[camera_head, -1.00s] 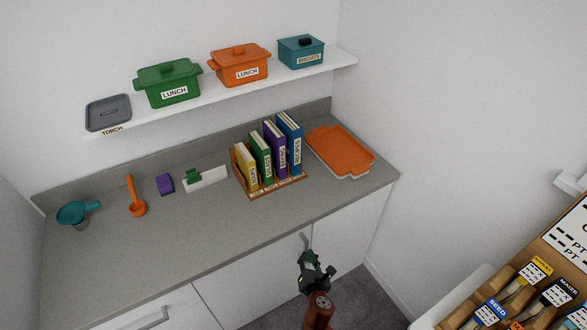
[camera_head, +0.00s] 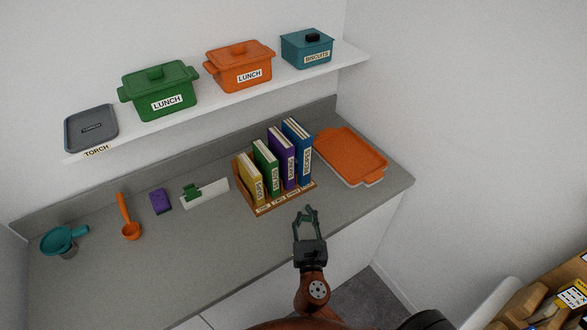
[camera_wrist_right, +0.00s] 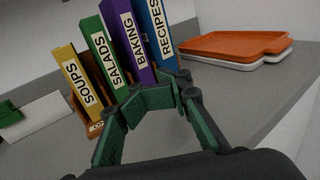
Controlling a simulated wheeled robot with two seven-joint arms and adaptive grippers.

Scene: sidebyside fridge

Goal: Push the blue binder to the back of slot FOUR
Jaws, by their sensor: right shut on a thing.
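The blue binder (camera_head: 306,160), labelled RECIPES, stands upright at the right end of the wooden rack (camera_head: 265,209). It also shows in the wrist view (camera_wrist_right: 155,27). Labels run along the rack's front edge; I cannot read slot FOUR's label clearly. My right gripper (camera_head: 304,209) is in front of the rack's right part, near the counter's front edge. Its fingers are partly closed with a small gap. I make out nothing between them, and the binder looks apart from them. The fingers (camera_wrist_right: 158,85) hide the binder's foot in the wrist view. My left gripper is not in view.
Purple (camera_head: 281,160), green (camera_head: 266,168) and yellow (camera_head: 249,180) binders stand left of the blue one. An orange tray (camera_head: 350,153) lies to the right. A shelf with pots (camera_head: 241,66) hangs above.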

